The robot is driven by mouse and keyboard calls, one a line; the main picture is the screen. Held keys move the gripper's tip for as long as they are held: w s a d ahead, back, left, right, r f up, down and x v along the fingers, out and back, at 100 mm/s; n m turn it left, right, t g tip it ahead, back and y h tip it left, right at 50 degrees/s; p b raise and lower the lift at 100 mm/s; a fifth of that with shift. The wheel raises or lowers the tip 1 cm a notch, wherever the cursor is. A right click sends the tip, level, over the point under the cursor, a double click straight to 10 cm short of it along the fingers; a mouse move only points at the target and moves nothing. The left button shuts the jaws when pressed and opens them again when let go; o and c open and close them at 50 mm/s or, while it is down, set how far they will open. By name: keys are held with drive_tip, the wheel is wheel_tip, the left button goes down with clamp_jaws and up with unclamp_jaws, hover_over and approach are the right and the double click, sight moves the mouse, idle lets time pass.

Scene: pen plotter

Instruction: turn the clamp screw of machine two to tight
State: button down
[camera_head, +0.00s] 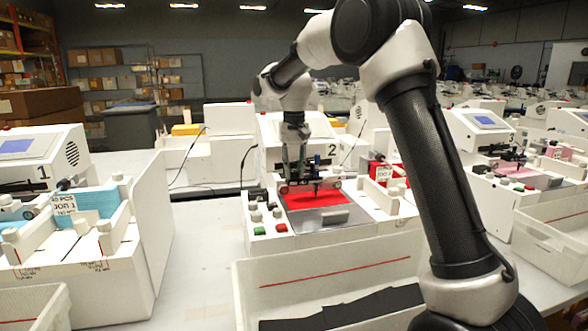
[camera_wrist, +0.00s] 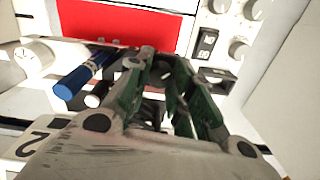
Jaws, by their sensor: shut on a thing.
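Machine two (camera_head: 268,128) is the white plotter in the middle of the head view, marked with a 2. Red material (camera_head: 318,198) lies on its bed and also shows at the top of the wrist view (camera_wrist: 115,25). My gripper (camera_head: 294,176) reaches down at the pen carriage from behind. In the wrist view my gripper's green-padded fingers (camera_wrist: 163,70) are close together on a small dark part at the carriage, apparently the clamp screw. The fingers mostly hide it, so its turn cannot be read. A blue pen (camera_wrist: 82,76) sits beside the left finger.
A panel with grey knobs (camera_wrist: 240,48) and a labelled black switch (camera_wrist: 206,43) lies right of my fingers in the wrist view. A white bin (camera_head: 330,272) with dark sheets stands in front. Machine one (camera_head: 40,150) stands to the left.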

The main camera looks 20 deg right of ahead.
sight(294, 171)
drive_tip(key=shift+m, duration=0.3)
idle(0.4)
drive_tip(key=c, duration=1.2)
unclamp_jaws()
wheel_tip(294, 171, up, 12)
drive_tip(key=shift+w, duration=0.1)
